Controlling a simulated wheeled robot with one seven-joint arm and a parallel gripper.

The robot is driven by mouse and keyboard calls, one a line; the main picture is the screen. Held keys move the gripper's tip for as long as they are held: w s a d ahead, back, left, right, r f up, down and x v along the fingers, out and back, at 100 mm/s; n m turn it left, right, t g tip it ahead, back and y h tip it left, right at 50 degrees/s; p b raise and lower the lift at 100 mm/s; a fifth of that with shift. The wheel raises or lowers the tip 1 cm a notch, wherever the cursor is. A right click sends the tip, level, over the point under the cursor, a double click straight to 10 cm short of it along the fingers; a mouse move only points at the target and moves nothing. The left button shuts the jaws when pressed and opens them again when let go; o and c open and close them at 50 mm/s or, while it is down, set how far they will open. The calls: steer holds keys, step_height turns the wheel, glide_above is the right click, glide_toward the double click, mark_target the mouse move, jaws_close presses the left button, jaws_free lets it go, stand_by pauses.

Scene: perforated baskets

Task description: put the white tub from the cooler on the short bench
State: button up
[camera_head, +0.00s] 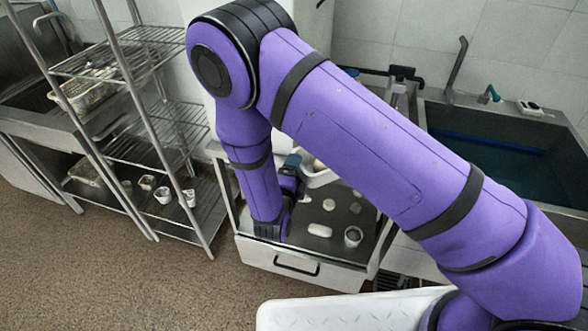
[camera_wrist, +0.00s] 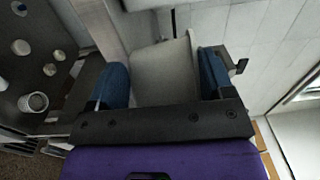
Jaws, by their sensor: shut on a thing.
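My gripper (camera_wrist: 163,76) has blue fingers on either side of a pale, white-grey tub (camera_wrist: 165,72) and is shut on it. In the head view, my gripper (camera_head: 291,168) is partly hidden by my arm, and part of the white tub (camera_head: 319,178) shows beside it. They appear over or near a steel open-topped unit with a front handle (camera_head: 297,272), perhaps the cooler. I cannot tell the tub's height above it. I cannot clearly pick out the short bench.
Several small pale items and a cup (camera_head: 353,237) sit in the steel unit; a cup also shows in the wrist view (camera_wrist: 38,101). A wire rack (camera_head: 150,150) stands at left, with a basket (camera_head: 84,95). A sink (camera_head: 490,165) is at right. Brown floor (camera_head: 90,275) is clear at lower left.

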steer(key=o, duration=0.9)
steer(key=shift+o, duration=0.2)
steer(key=v, duration=1.2)
steer(key=shift+r, duration=0.1)
